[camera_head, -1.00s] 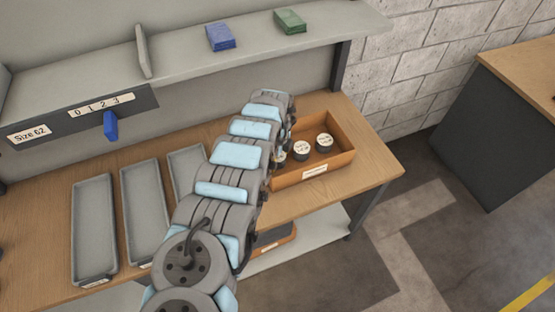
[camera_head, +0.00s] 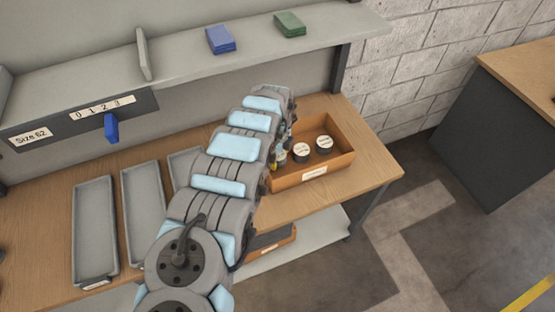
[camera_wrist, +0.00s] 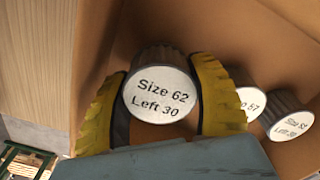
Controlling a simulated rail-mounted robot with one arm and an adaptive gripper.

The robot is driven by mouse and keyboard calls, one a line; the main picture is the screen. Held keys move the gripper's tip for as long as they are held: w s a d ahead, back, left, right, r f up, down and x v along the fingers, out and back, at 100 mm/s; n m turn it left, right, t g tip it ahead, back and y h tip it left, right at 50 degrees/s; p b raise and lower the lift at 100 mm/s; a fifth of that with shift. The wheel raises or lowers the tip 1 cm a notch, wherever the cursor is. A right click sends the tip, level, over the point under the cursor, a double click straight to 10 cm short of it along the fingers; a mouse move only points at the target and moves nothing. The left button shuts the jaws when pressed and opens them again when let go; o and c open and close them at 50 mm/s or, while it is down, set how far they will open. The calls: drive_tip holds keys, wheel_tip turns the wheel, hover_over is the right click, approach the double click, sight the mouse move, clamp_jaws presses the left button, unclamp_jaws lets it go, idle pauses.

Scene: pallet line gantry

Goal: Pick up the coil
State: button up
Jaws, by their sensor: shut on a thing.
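The coil (camera_wrist: 160,98), a dark ribbed cylinder with a white top reading "Size 62 Left 30", is in the wrist view between the two yellow fingers of my gripper (camera_wrist: 162,95). My gripper is shut on it, with a finger along each side. In the head view my gripper is mostly hidden behind my arm; a bit of yellow shows at the left end of the orange bin (camera_head: 335,167). I cannot tell whether the coil touches the bin floor. Two other white-topped coils, (camera_head: 302,152) and (camera_head: 324,143), stand in the bin to the right.
The bin walls are close around my gripper. Grey trays (camera_head: 95,230) lie on the wooden bench (camera_head: 40,225) at the left. A shelf (camera_head: 190,55) above holds a blue stack (camera_head: 221,39) and a green stack (camera_head: 290,23). A "Size 62" sign (camera_head: 32,137) and blue slider (camera_head: 111,127) are on the panel.

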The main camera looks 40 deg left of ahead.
drive_tip(key=shift+r+p, duration=0.45)
drive_tip(key=shift+r, duration=3.5)
